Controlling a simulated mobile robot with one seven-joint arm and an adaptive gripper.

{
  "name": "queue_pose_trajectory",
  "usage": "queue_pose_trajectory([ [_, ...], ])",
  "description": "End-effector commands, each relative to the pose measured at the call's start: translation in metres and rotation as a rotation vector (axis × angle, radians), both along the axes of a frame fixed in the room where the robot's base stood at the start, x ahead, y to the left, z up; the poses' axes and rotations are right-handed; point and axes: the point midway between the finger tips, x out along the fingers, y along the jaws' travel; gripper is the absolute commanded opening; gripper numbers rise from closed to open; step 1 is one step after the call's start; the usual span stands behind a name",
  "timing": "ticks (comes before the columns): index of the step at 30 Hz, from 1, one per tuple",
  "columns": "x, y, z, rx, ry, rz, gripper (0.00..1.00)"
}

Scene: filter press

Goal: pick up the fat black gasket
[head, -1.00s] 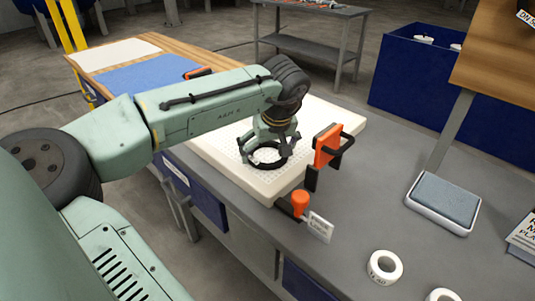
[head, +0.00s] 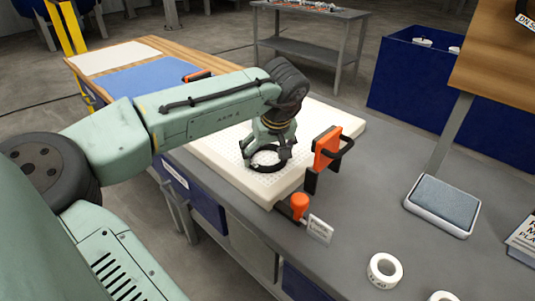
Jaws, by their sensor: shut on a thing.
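The fat black gasket (head: 268,167) is a thick black ring over the white perforated plate (head: 225,170). My gripper (head: 267,157) comes down on it from above and is shut on the ring. The gripper's wrist and fingers hide part of the ring's far side. I cannot tell whether the ring still touches the plate or hangs just above it.
An orange clamp with a black handle (head: 328,148) stands at the plate's right edge. An orange knob (head: 299,205) and a small white tag (head: 319,229) are at its near corner. White tape rolls (head: 384,270) and a grey-topped pad (head: 443,203) lie on the bench to the right.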

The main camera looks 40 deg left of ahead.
Motion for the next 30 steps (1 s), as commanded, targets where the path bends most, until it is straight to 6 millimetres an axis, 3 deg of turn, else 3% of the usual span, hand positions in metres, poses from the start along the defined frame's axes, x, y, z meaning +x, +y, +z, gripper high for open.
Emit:
queue_pose_trajectory([
  [11, 0.000, -0.001, 0.034, -0.002, -0.004, 0.000, 0.43],
  [24, -0.101, -0.047, 0.041, 0.000, -0.004, 0.000, 0.43],
  [30, -0.132, -0.062, 0.047, 0.000, -0.002, -0.002, 0.43],
])
